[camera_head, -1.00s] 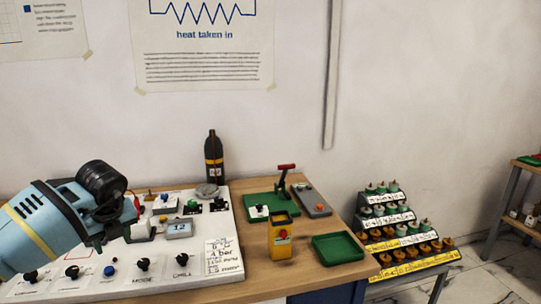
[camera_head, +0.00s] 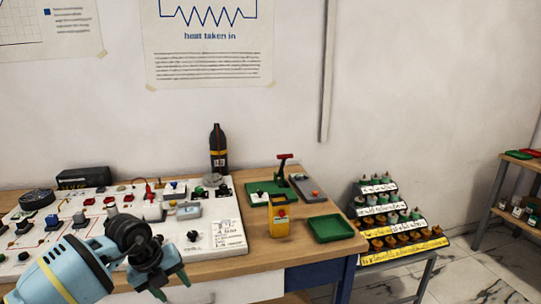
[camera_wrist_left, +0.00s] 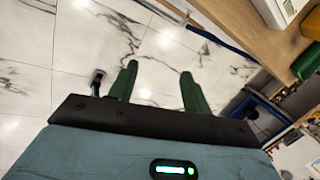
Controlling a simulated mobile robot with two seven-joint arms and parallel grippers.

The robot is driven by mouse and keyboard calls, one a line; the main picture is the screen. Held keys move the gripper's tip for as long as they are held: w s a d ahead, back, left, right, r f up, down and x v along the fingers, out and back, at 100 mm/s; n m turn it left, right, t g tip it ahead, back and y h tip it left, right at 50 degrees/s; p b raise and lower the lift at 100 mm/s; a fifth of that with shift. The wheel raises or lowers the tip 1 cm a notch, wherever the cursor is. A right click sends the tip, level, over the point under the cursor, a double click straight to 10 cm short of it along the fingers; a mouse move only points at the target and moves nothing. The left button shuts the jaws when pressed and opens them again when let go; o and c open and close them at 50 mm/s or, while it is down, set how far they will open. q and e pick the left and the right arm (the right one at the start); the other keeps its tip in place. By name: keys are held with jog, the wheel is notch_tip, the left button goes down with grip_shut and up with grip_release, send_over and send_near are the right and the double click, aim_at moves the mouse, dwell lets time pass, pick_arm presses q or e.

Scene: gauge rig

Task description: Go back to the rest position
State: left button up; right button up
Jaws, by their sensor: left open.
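My left gripper (camera_head: 172,284) is at the lower left of the head view, at the front edge of the workbench. Its two green fingers stand apart and hold nothing. In the left wrist view the fingers of my left gripper (camera_wrist_left: 158,88) are spread with only the marble floor (camera_wrist_left: 60,60) behind them. The arm hides part of the front of the white control panel (camera_head: 215,262). My right gripper is in neither view.
The wooden bench (camera_head: 290,247) holds the panel, a dark bottle (camera_head: 217,155), a yellow box (camera_head: 278,218), a red-handled green press (camera_head: 282,178) and a green tray (camera_head: 331,228). A stepped rack (camera_head: 398,225) stands right of the bench. A shelf (camera_head: 520,192) is at far right.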

pick_arm(q)
jog(key=s+d+f+n+t+h+p, duration=0.1)
jog(key=s+d+n+t+h, duration=0.1)
jog(key=s+d+h, duration=0.7)
jog(key=s+d+f+n+t+h, duration=0.1)
jog(key=s+d+f+n+h, duration=0.15)
jog(key=s+d+h, duration=0.65)
jog(key=s+a+f+n+t+y+p, duration=0.1)
jog(key=s+a+f+n+t+y, duration=0.35)
jog(key=n+y, duration=0.4)
jog(key=s+a+f+n+t+y, duration=0.3)
jog(key=a+f+n+t+y, duration=0.3)
jog(key=n, duration=0.4)
jog(key=s+a+f+n+g+y, duration=0.2)
jog(key=s+f+g, duration=0.1)
jog(key=s, duration=0.5)
jog(key=s+a+f+n+g+y, duration=0.2)
jog(key=s+f+n+g, duration=0.1)
jog(key=s+f, duration=0.3)
jog(key=shift+s+a+g, duration=0.15)
jog(key=shift+s+g, duration=0.3)
jog(key=shift+s, duration=0.55)
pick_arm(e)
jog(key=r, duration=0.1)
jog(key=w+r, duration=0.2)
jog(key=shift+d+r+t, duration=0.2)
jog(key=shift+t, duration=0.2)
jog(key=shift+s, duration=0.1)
